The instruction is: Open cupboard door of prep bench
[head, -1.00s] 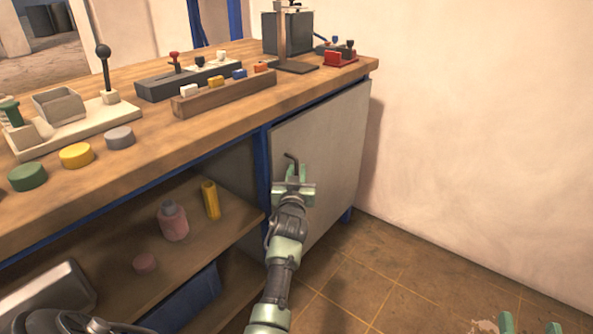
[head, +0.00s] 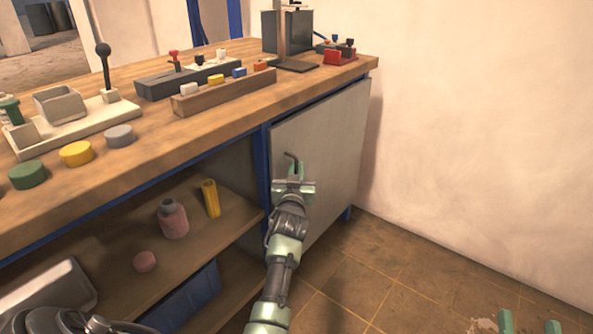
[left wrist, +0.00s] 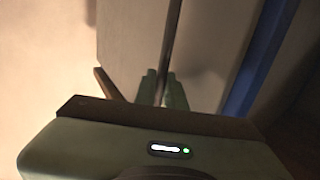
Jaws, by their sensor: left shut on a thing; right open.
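The prep bench has a grey cupboard door (head: 335,145) at its right end. The door looks closed or nearly so, beside the blue post (head: 263,165). A dark bar handle (head: 291,157) stands on the door near its left edge. My left gripper (head: 294,172) is shut on this handle, whose upper end sticks out above the fingers. In the left wrist view the handle (left wrist: 172,40) runs down between the green fingertips (left wrist: 162,88), with the pale door panel (left wrist: 130,40) behind. My right gripper (head: 530,322) shows only its fingertips at the bottom right, apart and empty.
An open shelf (head: 110,245) left of the door holds a pink jar (head: 172,220) and a yellow cylinder (head: 210,198). A white wall (head: 480,120) stands right of the bench. The tiled floor (head: 400,270) before the door is clear apart from my arms.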

